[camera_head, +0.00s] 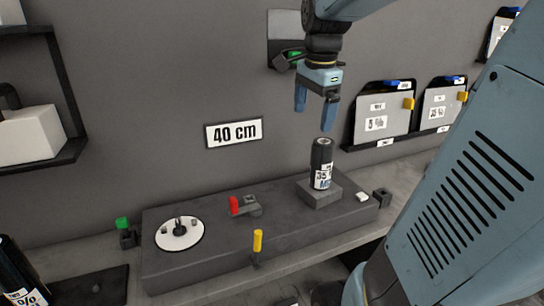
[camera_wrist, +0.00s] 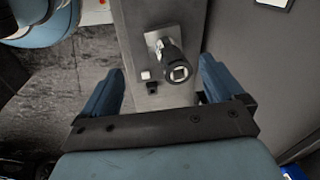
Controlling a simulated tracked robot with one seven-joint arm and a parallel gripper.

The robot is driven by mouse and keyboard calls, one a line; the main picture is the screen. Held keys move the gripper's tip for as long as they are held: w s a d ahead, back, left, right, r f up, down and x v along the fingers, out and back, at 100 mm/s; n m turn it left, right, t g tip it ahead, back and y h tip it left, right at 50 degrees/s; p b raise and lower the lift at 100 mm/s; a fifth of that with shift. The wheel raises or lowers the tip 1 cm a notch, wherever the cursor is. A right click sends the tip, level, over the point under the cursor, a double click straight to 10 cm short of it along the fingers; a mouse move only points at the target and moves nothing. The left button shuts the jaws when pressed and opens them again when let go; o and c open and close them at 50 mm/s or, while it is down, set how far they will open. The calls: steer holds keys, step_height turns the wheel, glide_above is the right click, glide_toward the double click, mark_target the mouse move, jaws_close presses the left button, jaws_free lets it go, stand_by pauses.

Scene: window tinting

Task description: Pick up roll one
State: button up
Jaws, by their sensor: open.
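A black roll (camera_head: 322,165) with a white label, partly readable as "35" and "M", stands upright on a small grey block (camera_head: 321,196) on the dark bench unit. Whether it is roll one cannot be read. My gripper (camera_head: 314,110) is open and empty above the roll, pointing down, with its blue fingers clear of it. In the wrist view the roll (camera_wrist: 177,68) shows from above, between and beyond the spread fingers of my gripper (camera_wrist: 160,92).
The unit (camera_head: 200,268) also carries a white dial (camera_head: 180,233), a red lever (camera_head: 234,205) and a yellow lever (camera_head: 257,241). Another labelled roll (camera_head: 18,275) stands at lower left. A "40 cm" sign (camera_head: 234,133) and panel holders (camera_head: 382,115) are on the wall.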

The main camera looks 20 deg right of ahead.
mark_target(323, 147)
steer(key=w+d+m+g, duration=0.2)
steer(key=w+d+m, duration=0.45)
steer(key=m, duration=0.25)
steer(key=f, duration=0.8)
steer(key=shift+s+d+f, duration=0.25)
steer(key=shift+s+d, duration=0.05)
steer(key=shift+s, duration=0.05)
steer(key=shift+w+d+f, duration=0.1)
steer(key=shift+d+f, duration=0.1)
steer(key=shift+f, duration=1.15)
steer(key=shift+w+d+f, duration=0.1)
steer(key=shift+d+f, duration=0.05)
steer(key=shift+f, duration=1.15)
steer(key=shift+c, duration=0.3)
steer(key=c, duration=1.6)
